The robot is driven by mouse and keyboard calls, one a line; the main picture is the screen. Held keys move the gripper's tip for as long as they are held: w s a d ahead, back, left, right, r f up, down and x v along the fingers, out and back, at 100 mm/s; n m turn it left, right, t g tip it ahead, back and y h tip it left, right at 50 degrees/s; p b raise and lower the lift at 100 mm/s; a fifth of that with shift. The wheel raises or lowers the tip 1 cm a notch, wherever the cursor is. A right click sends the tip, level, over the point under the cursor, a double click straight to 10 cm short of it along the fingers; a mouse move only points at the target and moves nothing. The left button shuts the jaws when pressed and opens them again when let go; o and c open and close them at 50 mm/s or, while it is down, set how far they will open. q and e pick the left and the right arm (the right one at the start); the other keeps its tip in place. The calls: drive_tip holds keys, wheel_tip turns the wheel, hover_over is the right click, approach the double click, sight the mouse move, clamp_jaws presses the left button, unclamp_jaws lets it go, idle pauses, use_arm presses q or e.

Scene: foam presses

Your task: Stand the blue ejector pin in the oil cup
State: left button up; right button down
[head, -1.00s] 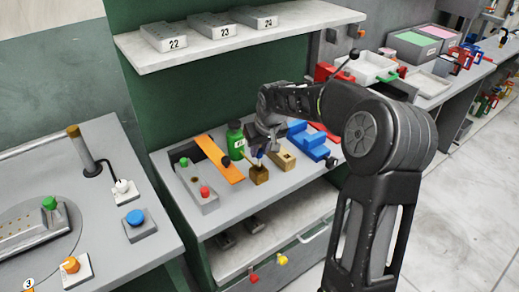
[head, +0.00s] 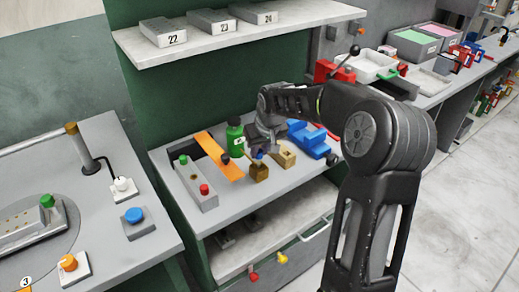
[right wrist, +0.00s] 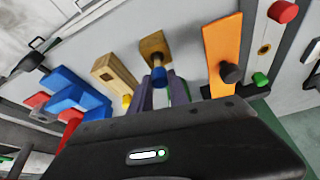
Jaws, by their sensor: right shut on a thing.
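The oil cup looks like a small brown open block (head: 259,173) on the grey bench; it also shows in the right wrist view (right wrist: 152,42). My right gripper (head: 260,150) is above it, shut on the blue ejector pin (right wrist: 158,76). The pin's blue head shows between the fingertips, and its shaft points at the cup's opening. I cannot tell how far the tip is inside. The palm fills the lower right wrist view (right wrist: 165,150). My left gripper is not in view.
A tan block (head: 285,157) with a yellow-headed pin (right wrist: 127,101) stands beside the cup. A blue fixture (head: 308,138) is further right. A green bottle (head: 235,140), an orange strip (head: 220,153) and a grey button box (head: 198,182) are to the left.

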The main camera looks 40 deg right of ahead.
sight(260, 155)
drive_tip(key=shift+f+b, duration=1.15)
drive_tip(key=shift+f, duration=0.4)
drive_tip(key=c, duration=1.2)
unclamp_jaws()
drive_tip(key=shift+o, duration=0.2)
drive_tip(key=b+v, duration=0.1)
drive_tip(key=v, duration=0.6)
drive_tip(key=shift+r, duration=0.4)
drive_tip(key=shift+s, duration=0.15)
